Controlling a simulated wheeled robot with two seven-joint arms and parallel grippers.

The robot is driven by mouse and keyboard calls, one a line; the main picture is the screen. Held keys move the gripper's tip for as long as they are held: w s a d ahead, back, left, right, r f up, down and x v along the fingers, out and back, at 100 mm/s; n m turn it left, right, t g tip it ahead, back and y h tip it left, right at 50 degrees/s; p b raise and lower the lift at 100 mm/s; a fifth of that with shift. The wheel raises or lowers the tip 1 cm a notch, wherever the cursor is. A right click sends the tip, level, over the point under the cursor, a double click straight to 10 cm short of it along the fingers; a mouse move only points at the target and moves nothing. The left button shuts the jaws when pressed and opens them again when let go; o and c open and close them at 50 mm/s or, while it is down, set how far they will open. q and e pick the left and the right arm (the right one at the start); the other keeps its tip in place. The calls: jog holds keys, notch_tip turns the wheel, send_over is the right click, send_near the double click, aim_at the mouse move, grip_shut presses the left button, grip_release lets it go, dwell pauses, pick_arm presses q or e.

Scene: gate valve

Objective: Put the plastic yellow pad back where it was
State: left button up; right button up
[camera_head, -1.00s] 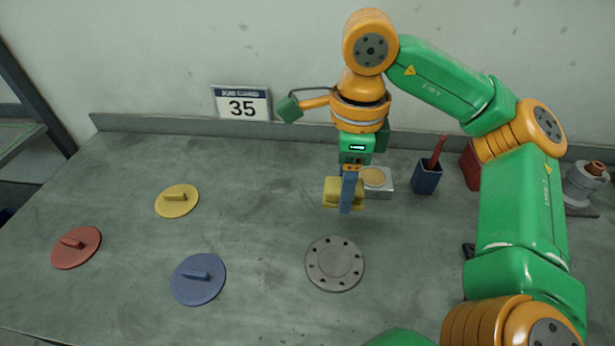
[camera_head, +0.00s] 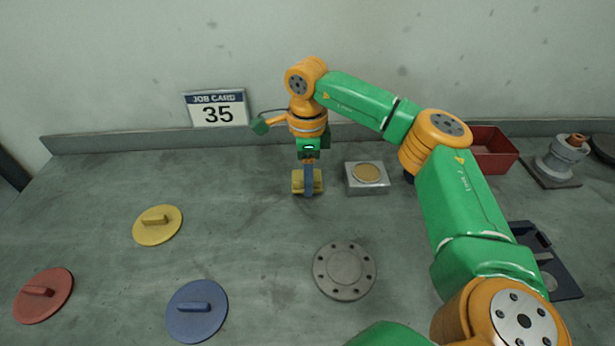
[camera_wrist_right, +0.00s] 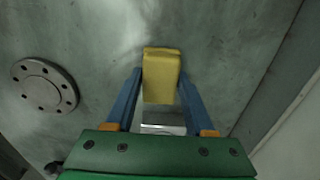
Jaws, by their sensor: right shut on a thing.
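The yellow pad (camera_head: 298,182) is a block held between the blue fingers of my right gripper (camera_head: 308,184), near the back of the table. In the right wrist view the yellow pad (camera_wrist_right: 161,76) sits between the two fingertips of the right gripper (camera_wrist_right: 160,88), which is shut on it. In the head view it is just left of a silver box with a round tan top (camera_head: 367,178). I cannot tell whether the pad touches the table. My left gripper is not in view.
A grey bolted flange (camera_head: 344,270) lies nearer the front. Yellow (camera_head: 158,225), red (camera_head: 43,296) and blue (camera_head: 197,311) discs with handles lie at left. A job card reading 35 (camera_head: 217,108) stands at the back. A red bin (camera_head: 492,148) is at back right.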

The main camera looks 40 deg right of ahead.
jog(key=shift+f, duration=0.7)
jog(key=shift+f, duration=0.15)
jog(key=o, duration=1.2)
notch_tip(320, 180, up, 12)
jog(key=shift+r+p, duration=0.25)
jog(key=shift+p, duration=0.2)
